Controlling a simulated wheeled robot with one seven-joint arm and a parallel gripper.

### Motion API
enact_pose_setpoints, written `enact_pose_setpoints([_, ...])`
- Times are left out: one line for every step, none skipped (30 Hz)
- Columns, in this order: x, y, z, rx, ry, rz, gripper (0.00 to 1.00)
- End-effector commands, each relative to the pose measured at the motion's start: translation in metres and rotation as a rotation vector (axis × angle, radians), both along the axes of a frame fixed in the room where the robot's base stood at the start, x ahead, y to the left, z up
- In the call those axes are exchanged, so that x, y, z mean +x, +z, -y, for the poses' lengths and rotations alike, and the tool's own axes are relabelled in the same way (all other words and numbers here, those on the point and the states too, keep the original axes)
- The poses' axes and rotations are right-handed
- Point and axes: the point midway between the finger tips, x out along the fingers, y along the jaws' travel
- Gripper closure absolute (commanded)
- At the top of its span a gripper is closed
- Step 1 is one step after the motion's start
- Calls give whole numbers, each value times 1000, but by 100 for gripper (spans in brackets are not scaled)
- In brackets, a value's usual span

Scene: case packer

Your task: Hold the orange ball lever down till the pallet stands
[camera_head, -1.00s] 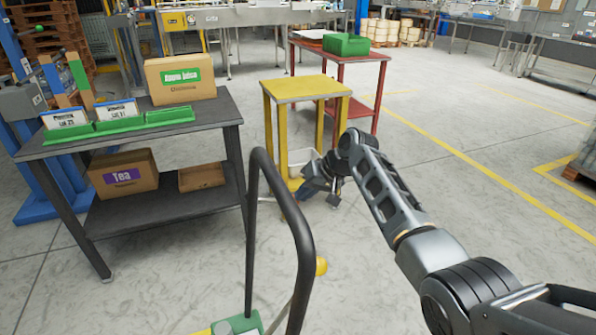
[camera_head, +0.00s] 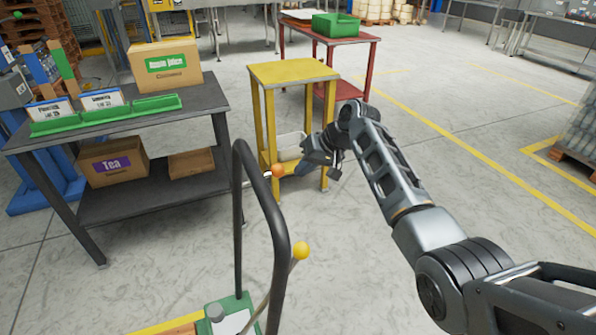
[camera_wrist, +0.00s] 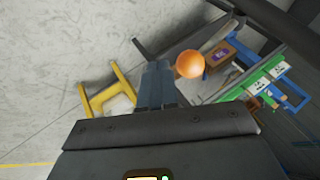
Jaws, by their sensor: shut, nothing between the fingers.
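The orange ball (camera_head: 278,171) is on the end of a thin lever beside the black hoop handle (camera_head: 281,235), and it also shows large in the wrist view (camera_wrist: 190,64). My gripper (camera_head: 303,170) is just right of the ball in the head view. In the wrist view its fingers (camera_wrist: 157,85) are shut and empty, with the ball right beside their tips. I cannot tell whether they touch. A yellow ball (camera_head: 300,250) tops a second, lower lever. The green base (camera_head: 240,310) is at the bottom edge; only a sliver of wood, perhaps the pallet, shows there.
A dark table (camera_head: 140,125) with green holders and cartons is at left. A yellow stand (camera_head: 292,72) is behind my gripper, and a red table (camera_head: 345,42) is farther back. The floor at right is mostly clear.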

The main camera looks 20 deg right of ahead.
Motion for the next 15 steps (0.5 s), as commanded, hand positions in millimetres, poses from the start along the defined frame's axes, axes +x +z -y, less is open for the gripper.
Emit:
enact_pose_setpoints([-5, 8, 5, 0, 0, 2, 100])
enact_pose_setpoints([-7, 13, 8, 0, 0, 2, 100])
enact_pose_setpoints([-11, 19, 13, 0, 0, 2, 100])
enact_pose_setpoints([-14, 24, 15, 0, 0, 2, 100])
enact_pose_setpoints([-16, 29, 18, 0, 0, 2, 100])
enact_pose_setpoints([-18, 34, 22, 1, -1, 2, 100])
enact_pose_setpoints([-21, 38, 24, 1, -1, 2, 100])
enact_pose_setpoints([-23, 42, 26, 0, -1, 2, 100])
enact_pose_setpoints([-24, 46, 29, 1, -1, 3, 100])
enact_pose_setpoints([-26, 49, 31, 1, -1, 2, 100])
enact_pose_setpoints([-27, 51, 32, 1, -1, 2, 100])
enact_pose_setpoints([-29, 54, 34, 0, 0, 2, 100])
enact_pose_setpoints([-30, 56, 34, 0, 1, 2, 100])
enact_pose_setpoints([-30, 57, 35, 0, 1, 2, 100])
enact_pose_setpoints([-31, 58, 36, 0, 1, 1, 100])
